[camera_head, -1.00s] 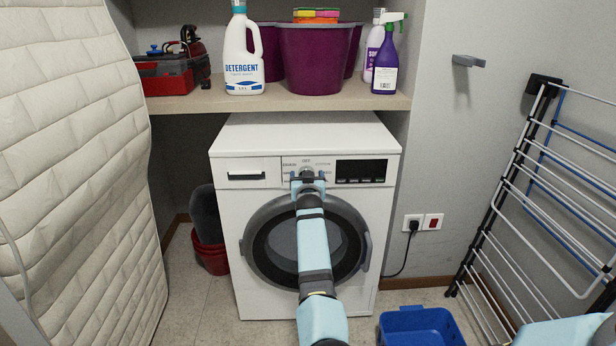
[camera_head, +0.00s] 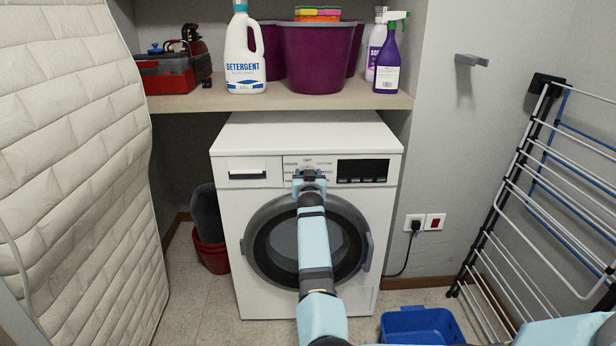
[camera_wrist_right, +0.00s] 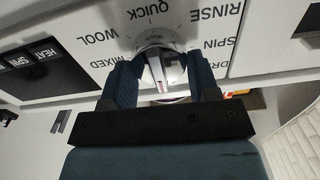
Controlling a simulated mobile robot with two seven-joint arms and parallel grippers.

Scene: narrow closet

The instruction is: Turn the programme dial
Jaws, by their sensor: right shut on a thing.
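The programme dial (camera_wrist_right: 172,70) is a round silver knob with a raised grip bar, on the white washing machine's (camera_head: 228,220) front panel. Printed words ring it in the right wrist view, among them QUICK, WOOL, MIXED, RINSE and SPIN. My right gripper (camera_wrist_right: 165,80) is shut on the dial, with a dark blue finger on each side of it. In the head view my right gripper (camera_head: 309,176) reaches the panel from below and hides most of the dial. My left gripper is not in view.
A dark display (camera_head: 362,171) is right of the dial, and a drawer handle (camera_head: 247,176) is left. Above is a shelf (camera_head: 200,102) with a detergent bottle (camera_head: 244,55) and purple bucket (camera_head: 318,60). A drying rack (camera_head: 535,170) and blue basket (camera_head: 420,325) are right.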

